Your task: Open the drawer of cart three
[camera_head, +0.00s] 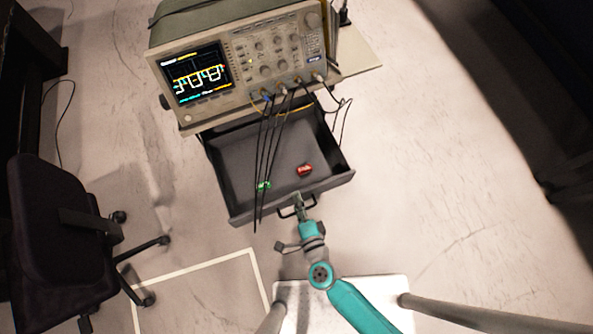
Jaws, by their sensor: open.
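The cart (365,62) stands at the top middle with an oscilloscope on top. No number shows on it. Its dark grey drawer (235,165) is pulled out toward me, and its inside is visible. A dark bar handle (285,214) is on the drawer's front. My gripper (299,203) is at the drawer front beside the handle's right part. The jaws are open, but I cannot tell whether they touch the handle.
The oscilloscope (240,60) has several cables hanging over the drawer. A red item (304,169) and a green item (264,185) lie in the drawer. A black office chair (60,235) stands at left. The floor at right is clear.

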